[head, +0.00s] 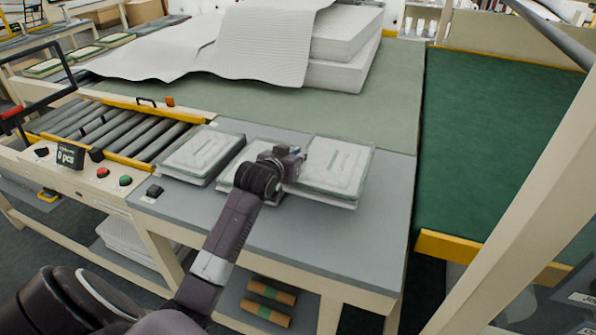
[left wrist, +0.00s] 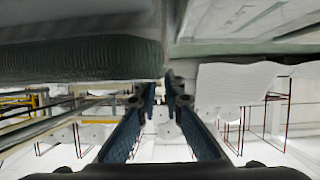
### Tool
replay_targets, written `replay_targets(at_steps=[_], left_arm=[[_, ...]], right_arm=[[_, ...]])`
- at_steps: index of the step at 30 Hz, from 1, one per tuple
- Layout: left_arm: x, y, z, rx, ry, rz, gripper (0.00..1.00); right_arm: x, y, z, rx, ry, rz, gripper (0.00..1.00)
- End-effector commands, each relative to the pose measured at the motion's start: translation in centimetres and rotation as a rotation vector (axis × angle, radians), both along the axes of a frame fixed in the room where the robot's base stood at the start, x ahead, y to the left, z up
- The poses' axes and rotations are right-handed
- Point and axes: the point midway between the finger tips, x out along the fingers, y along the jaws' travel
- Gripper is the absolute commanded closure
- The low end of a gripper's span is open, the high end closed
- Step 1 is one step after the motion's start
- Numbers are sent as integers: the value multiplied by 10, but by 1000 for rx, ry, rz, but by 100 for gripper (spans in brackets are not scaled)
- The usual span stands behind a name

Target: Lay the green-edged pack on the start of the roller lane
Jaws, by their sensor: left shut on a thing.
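Three flat, wrapped packs lie side by side on the grey table end: a left pack (head: 203,153), a middle pack (head: 232,172) partly hidden by my gripper, and a right pack (head: 338,165). My left gripper (head: 287,163) is over the gap between the middle and right packs, shut on a pack; which one is hard to tell. In the left wrist view, its fingers (left wrist: 165,95) converge beside a pack with a dark green edge (left wrist: 90,62). Another pale pack (left wrist: 250,25) shows at upper right. The roller lane (head: 120,128) is at the left. My right gripper is out of view.
A control panel with buttons (head: 113,177) borders the rollers. White wadding sheets (head: 250,45) lie at the back on the green surface. A green belt (head: 490,150) with a yellow edge is at the right. The grey table front (head: 340,245) is clear.

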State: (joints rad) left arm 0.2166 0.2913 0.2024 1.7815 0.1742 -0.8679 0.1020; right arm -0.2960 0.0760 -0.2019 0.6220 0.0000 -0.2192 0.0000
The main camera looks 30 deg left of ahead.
Motion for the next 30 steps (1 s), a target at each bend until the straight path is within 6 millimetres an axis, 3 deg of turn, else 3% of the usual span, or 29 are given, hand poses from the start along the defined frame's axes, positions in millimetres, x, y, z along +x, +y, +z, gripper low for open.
replay_targets(at_steps=[15,27,28,30], left_arm=[[0,0,-65,0,0,1,100],[0,0,-72,1,-2,0,100],[0,0,-72,1,-1,1,90],[0,0,-72,1,-1,1,84]], right_arm=[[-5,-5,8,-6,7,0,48],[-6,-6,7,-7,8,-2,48],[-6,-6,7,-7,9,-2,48],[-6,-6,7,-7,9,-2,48]])
